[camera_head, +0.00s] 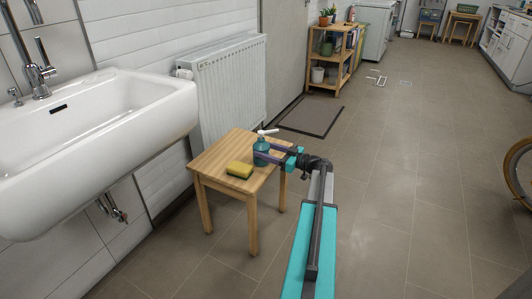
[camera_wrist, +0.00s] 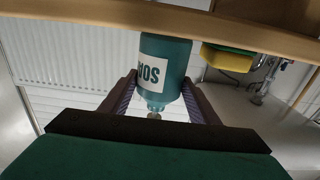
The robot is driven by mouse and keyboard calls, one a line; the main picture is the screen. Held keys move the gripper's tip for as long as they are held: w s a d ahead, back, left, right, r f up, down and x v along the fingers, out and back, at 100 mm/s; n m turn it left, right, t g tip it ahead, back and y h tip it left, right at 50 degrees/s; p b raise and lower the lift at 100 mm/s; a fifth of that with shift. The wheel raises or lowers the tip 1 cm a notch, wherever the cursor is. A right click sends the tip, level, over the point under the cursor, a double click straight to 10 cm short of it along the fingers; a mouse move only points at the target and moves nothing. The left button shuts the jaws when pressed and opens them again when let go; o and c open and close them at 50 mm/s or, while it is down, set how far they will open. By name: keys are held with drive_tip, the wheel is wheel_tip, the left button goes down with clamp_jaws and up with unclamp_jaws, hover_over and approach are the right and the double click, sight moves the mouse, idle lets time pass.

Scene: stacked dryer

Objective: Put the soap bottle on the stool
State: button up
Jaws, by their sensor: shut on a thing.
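The teal soap bottle (camera_head: 261,152) with a white pump top is upright at the right part of the wooden stool (camera_head: 222,157). My gripper (camera_head: 270,153) reaches in from the right and is shut on the bottle, one finger on each side. In the wrist view the picture is upside down: the bottle (camera_wrist: 165,62) with its white label is between the fingers (camera_wrist: 160,85), and the stool's edge (camera_wrist: 100,12) runs along the top. I cannot tell whether the bottle's base touches the stool top.
A yellow and green sponge (camera_head: 240,170) lies on the stool beside the bottle. A white sink (camera_head: 90,135) is at the left, and a radiator (camera_head: 229,85) stands behind the stool. A dark mat (camera_head: 310,119) and open tiled floor (camera_head: 400,190) lie beyond and to the right.

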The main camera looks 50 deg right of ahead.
drive_tip(key=shift+f, duration=0.1)
idle(0.3)
drive_tip(key=o, duration=1.3)
drive_tip(key=shift+o, duration=0.2)
drive_tip(key=shift+s+r, duration=0.15)
drive_tip(key=shift+r, duration=0.05)
drive_tip(key=p+v, duration=0.2)
drive_tip(key=v, duration=0.9)
drive_tip(key=shift+s, duration=0.35)
drive_tip(key=shift+d+f, duration=0.1)
drive_tip(key=shift+s, duration=0.1)
